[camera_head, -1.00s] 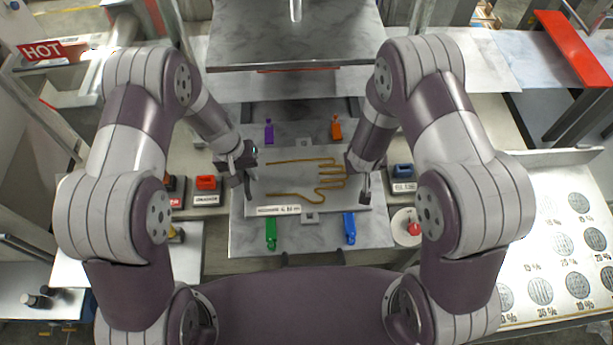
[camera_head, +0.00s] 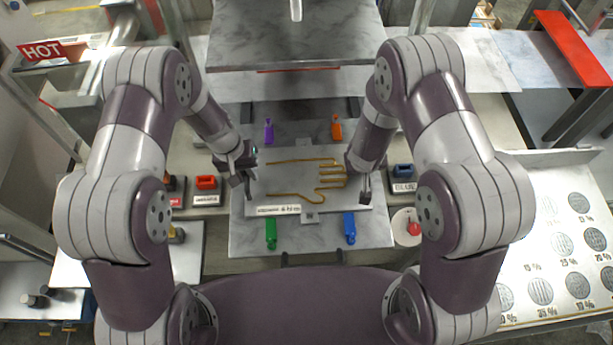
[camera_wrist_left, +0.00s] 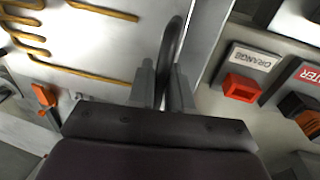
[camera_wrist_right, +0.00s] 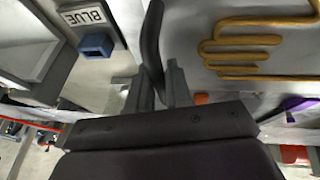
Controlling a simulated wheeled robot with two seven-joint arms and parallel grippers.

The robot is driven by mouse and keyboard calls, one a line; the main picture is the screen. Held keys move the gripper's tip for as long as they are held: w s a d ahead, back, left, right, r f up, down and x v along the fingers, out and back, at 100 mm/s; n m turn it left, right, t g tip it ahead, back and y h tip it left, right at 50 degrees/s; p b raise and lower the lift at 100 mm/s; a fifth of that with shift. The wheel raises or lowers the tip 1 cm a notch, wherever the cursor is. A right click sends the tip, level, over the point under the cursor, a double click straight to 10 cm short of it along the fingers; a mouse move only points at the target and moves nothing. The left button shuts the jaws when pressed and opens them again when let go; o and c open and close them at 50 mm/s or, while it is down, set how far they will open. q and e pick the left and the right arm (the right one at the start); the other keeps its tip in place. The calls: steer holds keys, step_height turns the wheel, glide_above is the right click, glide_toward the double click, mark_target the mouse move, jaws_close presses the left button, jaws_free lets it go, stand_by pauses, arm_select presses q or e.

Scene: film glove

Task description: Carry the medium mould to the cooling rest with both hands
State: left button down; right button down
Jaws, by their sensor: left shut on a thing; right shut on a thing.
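The medium mould (camera_head: 285,180) is a flat pale grey plate with a gold hand outline and a white label strip. It lies over the larger grey bed plate and looks level; whether it touches the bed I cannot tell. My left gripper (camera_head: 247,185) is shut on the dark loop handle (camera_wrist_left: 172,55) at the mould's left side. My right gripper (camera_head: 365,186) is shut on the matching dark handle (camera_wrist_right: 152,45) at its right side. The fingers partly hide both handles. I cannot tell which surface is the cooling rest.
Purple (camera_head: 268,130), orange (camera_head: 336,127), green (camera_head: 271,234) and blue (camera_head: 349,229) clamps stand around the mould on the bed. A grey slab (camera_head: 295,45) overhangs the back. Labelled colour blocks flank both sides. A sloped sample board (camera_head: 560,185) stands at right, a HOT sign (camera_head: 42,50) at left.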

arm_select(q)
steer(key=shift+w+r, duration=0.1)
steer(key=shift+r, duration=0.05)
arm_select(e)
steer(key=shift+w+r, duration=0.1)
steer(key=shift+r, duration=0.05)
